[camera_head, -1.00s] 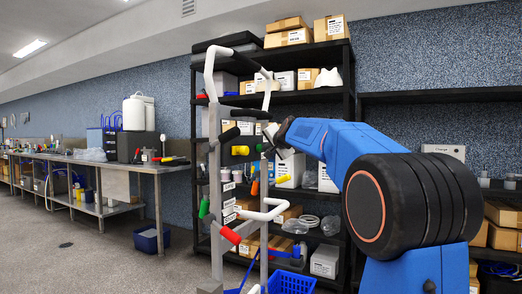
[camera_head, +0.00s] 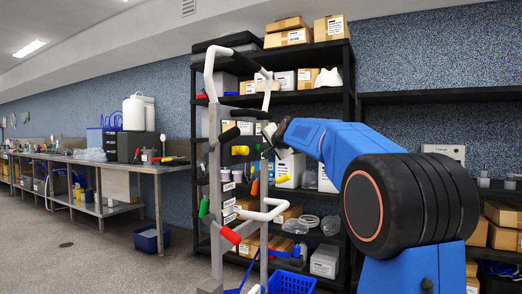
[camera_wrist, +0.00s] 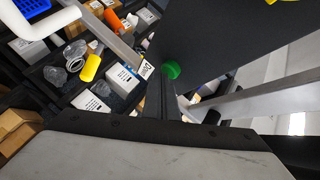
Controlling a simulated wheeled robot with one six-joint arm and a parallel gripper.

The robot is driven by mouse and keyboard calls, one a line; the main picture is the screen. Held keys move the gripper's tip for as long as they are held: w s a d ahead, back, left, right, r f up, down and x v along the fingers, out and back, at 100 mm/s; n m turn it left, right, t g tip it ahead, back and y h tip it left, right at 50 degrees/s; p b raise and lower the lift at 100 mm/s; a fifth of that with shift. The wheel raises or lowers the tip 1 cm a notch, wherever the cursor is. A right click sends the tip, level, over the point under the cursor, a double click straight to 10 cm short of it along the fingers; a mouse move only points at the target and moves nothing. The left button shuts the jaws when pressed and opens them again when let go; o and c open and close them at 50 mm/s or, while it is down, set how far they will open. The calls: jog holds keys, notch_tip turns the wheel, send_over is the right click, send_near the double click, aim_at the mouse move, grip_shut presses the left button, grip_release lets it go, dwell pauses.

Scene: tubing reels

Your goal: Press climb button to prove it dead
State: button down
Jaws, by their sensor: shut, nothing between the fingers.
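A round green button (camera_wrist: 172,71) stands out from a dark grey panel (camera_wrist: 215,38) in the wrist view. I cannot read any label that names it as the climb button. A small white label (camera_wrist: 146,69) shows just left of it. My gripper's dark fingers (camera_wrist: 163,92) are shut and empty, with their tips close below and left of the green button. I cannot tell whether they touch it. In the head view my gripper (camera_head: 269,136) is at the upper part of a grey metal frame (camera_head: 216,170), beside a yellow knob (camera_head: 240,150). The green button is hidden there.
A black shelf (camera_head: 300,97) with boxes stands close behind. A blue basket (camera_head: 292,282) is low in front. The floor (camera_head: 110,255) to the left is open.

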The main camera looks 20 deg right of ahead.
jog(key=shift+s+d, duration=0.55)
jog(key=shift+s, duration=0.15)
jog(key=shift+s+d, duration=0.75)
jog(key=shift+s, duration=0.25)
jog(key=shift+s+d, duration=0.75)
jog(key=shift+s, duration=0.25)
